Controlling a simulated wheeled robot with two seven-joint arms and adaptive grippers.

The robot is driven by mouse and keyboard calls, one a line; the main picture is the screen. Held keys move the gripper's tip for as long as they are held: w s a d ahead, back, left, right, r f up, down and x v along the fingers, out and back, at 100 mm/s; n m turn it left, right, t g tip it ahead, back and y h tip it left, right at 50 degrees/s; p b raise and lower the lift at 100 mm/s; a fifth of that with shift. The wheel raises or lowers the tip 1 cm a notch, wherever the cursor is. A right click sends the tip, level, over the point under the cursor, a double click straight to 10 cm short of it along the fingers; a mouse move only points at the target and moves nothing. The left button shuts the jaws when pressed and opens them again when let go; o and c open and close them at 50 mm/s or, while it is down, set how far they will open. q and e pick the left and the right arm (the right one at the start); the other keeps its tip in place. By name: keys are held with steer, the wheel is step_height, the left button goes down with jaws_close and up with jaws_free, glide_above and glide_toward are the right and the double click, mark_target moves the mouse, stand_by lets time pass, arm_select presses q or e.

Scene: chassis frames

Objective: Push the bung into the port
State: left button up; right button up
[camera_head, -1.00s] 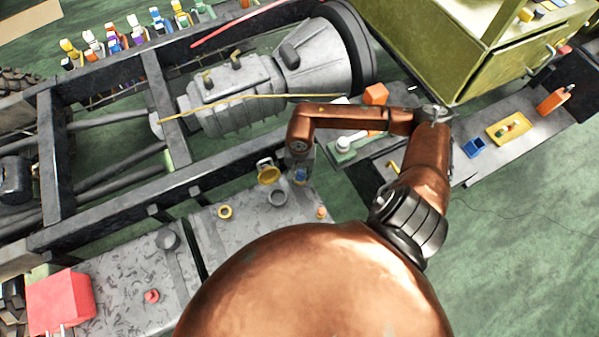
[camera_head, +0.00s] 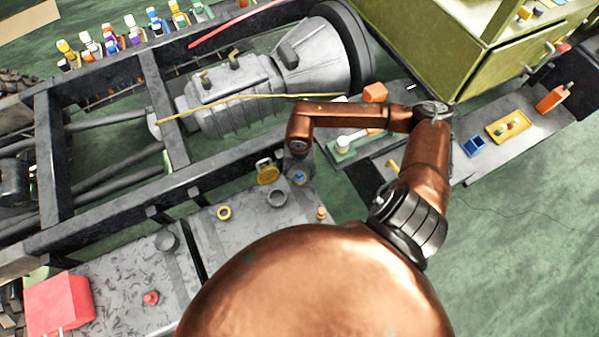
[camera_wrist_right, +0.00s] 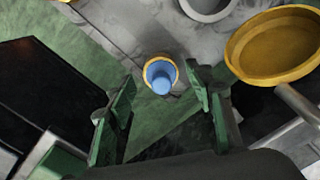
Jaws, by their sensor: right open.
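The blue bung (camera_head: 299,178) stands at the right end of the grey tank top, just below my right gripper (camera_head: 298,165). In the right wrist view the bung (camera_wrist_right: 161,82) sits within a tan-yellow ring, the port (camera_wrist_right: 149,66), with its blue top showing. How deep it sits cannot be told. My right gripper (camera_wrist_right: 161,78) is open there, one green finger on each side of the bung and apart from it. My left gripper is not in view.
A yellow cap (camera_head: 268,172) stands open beside a grey filler neck (camera_head: 277,198). The dark chassis rail (camera_head: 120,208) runs close behind.

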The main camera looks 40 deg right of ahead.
mark_target(300, 174)
step_height(300, 174, up, 11)
stand_by(0.3)
steer(key=shift+s, duration=0.1)
stand_by(0.5)
